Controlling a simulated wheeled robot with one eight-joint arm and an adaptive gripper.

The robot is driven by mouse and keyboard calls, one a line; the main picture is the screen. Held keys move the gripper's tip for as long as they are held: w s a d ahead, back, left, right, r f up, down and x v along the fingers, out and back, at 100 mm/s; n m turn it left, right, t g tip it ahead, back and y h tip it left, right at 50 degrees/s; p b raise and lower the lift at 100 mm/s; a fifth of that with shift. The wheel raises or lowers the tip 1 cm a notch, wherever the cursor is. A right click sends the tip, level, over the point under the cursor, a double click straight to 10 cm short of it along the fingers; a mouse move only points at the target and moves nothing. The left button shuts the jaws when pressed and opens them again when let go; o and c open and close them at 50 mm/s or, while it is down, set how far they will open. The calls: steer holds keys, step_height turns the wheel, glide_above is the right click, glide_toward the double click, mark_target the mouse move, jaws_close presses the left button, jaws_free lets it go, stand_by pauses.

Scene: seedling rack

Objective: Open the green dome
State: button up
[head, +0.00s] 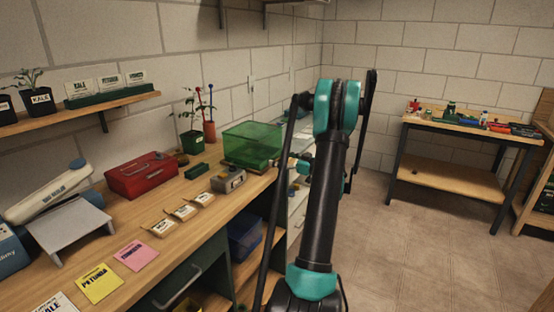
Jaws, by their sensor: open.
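The green dome (252,141) is a see-through green box-shaped cover near the far end of the wooden bench. It seems to sit closed over a darker green base (243,163). My arm rises in the middle of the view and folds down behind itself. My gripper (289,161) is small and partly hidden by the arm, just right of the dome's lower right side. It is open, with nothing seen in it. I cannot tell whether it touches the dome.
A grey device (228,180) sits in front of the dome. Potted plants (192,139) and a red box (141,176) stand to its left. Several small packets (183,212) lie near the bench edge. A second table (470,125) stands at the right; the floor between is clear.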

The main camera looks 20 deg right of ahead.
steer(key=shift+w+a, duration=0.45)
steer(key=shift+w, duration=0.05)
